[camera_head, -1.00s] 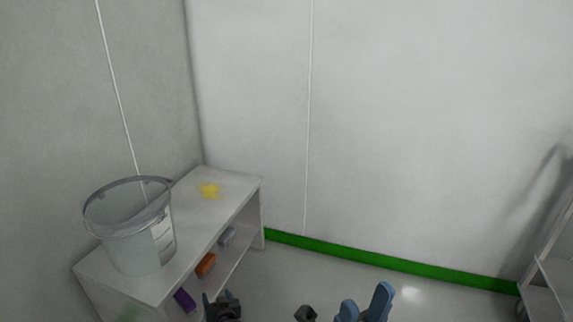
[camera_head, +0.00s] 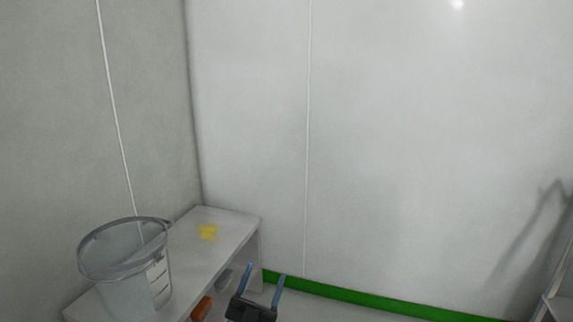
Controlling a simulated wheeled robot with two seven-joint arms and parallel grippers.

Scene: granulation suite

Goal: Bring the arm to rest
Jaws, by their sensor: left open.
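My left gripper (camera_head: 264,274) shows at the bottom of the head view, just right of the white bench (camera_head: 190,263). Its two blue fingers point up and stand apart, with nothing between them. It looks clear of the bench, though its exact distance cannot be told. The rest of the left arm is below the frame. My right gripper is not in view.
A clear lidless bucket (camera_head: 125,290) stands on the bench, with a yellow patch (camera_head: 208,232) behind it. An orange item (camera_head: 202,309) and a grey item (camera_head: 224,280) are on the shelf below. A rack (camera_head: 560,303) stands at far right.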

